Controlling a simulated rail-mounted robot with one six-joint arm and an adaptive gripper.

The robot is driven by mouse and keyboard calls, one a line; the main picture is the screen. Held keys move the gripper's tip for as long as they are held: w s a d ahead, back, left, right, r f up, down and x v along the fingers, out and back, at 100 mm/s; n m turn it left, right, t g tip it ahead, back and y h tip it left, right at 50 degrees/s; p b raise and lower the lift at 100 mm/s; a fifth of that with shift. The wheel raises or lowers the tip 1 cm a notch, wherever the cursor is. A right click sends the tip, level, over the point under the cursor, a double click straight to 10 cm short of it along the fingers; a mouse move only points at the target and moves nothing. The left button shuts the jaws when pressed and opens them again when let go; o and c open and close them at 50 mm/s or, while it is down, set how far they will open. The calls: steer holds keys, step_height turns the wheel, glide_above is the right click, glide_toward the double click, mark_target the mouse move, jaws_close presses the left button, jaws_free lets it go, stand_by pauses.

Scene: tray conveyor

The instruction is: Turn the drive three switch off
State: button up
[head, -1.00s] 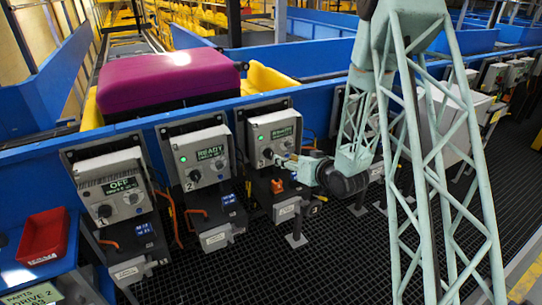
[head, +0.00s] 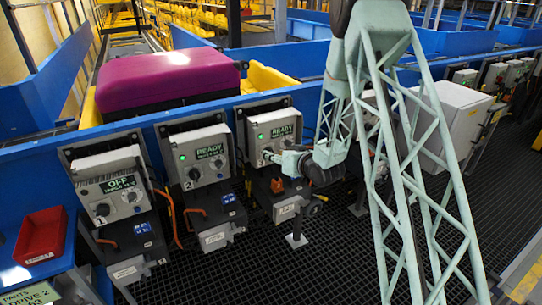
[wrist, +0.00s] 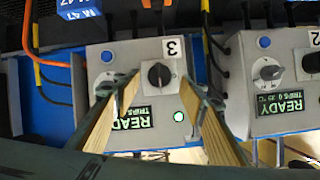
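The drive three box (head: 274,133) is a grey control box, third from the left in the head view. Its display reads READY and its green lamp is lit. In the wrist view, which is upside down, its black rotary switch (wrist: 158,75) sits beside the "3" label, with its pointer mark roughly vertical. My gripper (wrist: 161,92) is open, with one tan finger on each side of the switch; I cannot tell if either touches it. In the head view my gripper (head: 272,157) is at the box's lower front, hiding the switch.
The number 2 box (head: 202,160) reads READY and the number 1 box (head: 116,188) reads OFF. A blue button (wrist: 107,56) is beside the drive three switch. A red bin (head: 42,238) stands at left. A purple load (head: 168,78) is on the conveyor behind.

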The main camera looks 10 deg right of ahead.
steer(key=shift+b+x, duration=0.3)
steer(key=shift+x, duration=1.6)
steer(key=shift+c, duration=0.7)
steer(key=c, duration=0.7)
